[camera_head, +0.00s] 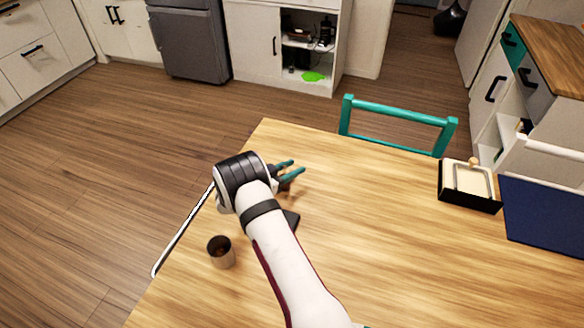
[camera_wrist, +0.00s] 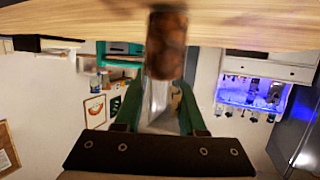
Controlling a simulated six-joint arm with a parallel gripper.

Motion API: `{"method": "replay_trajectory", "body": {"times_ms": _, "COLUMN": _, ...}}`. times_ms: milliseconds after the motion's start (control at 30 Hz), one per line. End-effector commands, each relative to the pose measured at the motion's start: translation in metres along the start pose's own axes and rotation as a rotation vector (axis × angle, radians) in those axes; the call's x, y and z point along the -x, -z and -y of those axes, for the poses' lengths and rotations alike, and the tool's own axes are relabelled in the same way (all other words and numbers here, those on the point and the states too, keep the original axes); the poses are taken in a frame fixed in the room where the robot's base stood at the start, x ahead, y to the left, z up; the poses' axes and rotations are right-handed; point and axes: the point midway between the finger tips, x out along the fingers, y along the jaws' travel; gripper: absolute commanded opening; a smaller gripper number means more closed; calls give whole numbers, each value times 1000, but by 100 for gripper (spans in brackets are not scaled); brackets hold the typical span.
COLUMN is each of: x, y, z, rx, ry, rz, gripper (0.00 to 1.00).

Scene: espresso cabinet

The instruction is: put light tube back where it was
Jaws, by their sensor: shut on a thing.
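My gripper (camera_head: 289,172) is over the table's far left part, its teal fingers pointing right. In the wrist view, my gripper (camera_wrist: 160,100) is shut on a tube-like thing (camera_wrist: 166,42) with a mottled brown end and a pale silvery part between the fingers. I cannot tell for sure whether this is the light tube.
A black tray (camera_head: 469,187) with pale contents stands at the right. A teal chair (camera_head: 398,122) is at the far edge. The table's middle is clear.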

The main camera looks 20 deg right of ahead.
Motion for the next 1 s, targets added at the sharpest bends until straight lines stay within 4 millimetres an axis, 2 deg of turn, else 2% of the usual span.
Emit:
{"method": "replay_trajectory", "body": {"times_ms": 167, "x": -1, "y": -2, "z": 0, "rx": 1, "ry": 0, "rz": 0, "gripper": 0}}
{"method": "replay_trajectory", "body": {"times_ms": 200, "x": -1, "y": -3, "z": 0, "rx": 1, "ry": 0, "rz": 0, "gripper": 45}}
{"method": "replay_trajectory", "body": {"times_ms": 333, "x": -1, "y": -2, "z": 0, "rx": 1, "ry": 0, "rz": 0, "gripper": 68}}
{"method": "replay_trajectory", "body": {"times_ms": 667, "x": 3, "y": 1, "z": 0, "rx": 0, "ry": 1, "rz": 0, "gripper": 70}}
{"method": "replay_trajectory", "body": {"times_ms": 900, "x": 55, "y": 1, "z": 1, "rx": 1, "ry": 3, "rz": 0, "gripper": 70}}
{"method": "replay_trajectory", "body": {"times_ms": 1000, "x": 69, "y": 1, "z": 0, "rx": 1, "ry": 1, "rz": 0, "gripper": 70}}
